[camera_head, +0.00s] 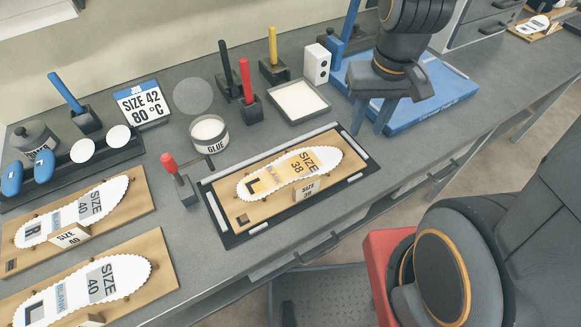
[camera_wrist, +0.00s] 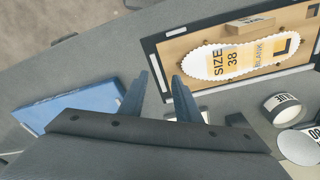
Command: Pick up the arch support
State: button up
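No part is labelled as the arch support. A black rack (camera_head: 62,176) at the far left of the head view holds two blue oval pieces, one at its left end (camera_head: 12,178) and one beside it (camera_head: 44,165), and two white discs (camera_head: 83,151). I cannot tell which piece is the arch support. My gripper (camera_head: 371,120) is at the right over the bench, by the blue mat, far from that rack. In the wrist view my gripper (camera_wrist: 161,88) has its fingers apart with nothing between them. The rack is outside the wrist view.
A size 38 insole (camera_head: 290,174) lies on a board in a black frame (camera_head: 232,238). Two size 40 insole boards (camera_head: 128,204) lie at the left. A glue pot (camera_head: 209,136), upright tools in holders (camera_head: 249,103) and a blue mat (camera_head: 440,105) stand around.

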aim_at(45, 162)
jog(key=u, duration=2.1)
jog(key=k, duration=1)
jog(key=u, duration=1)
jog(key=i, duration=1.25)
jog(key=z, duration=0.5)
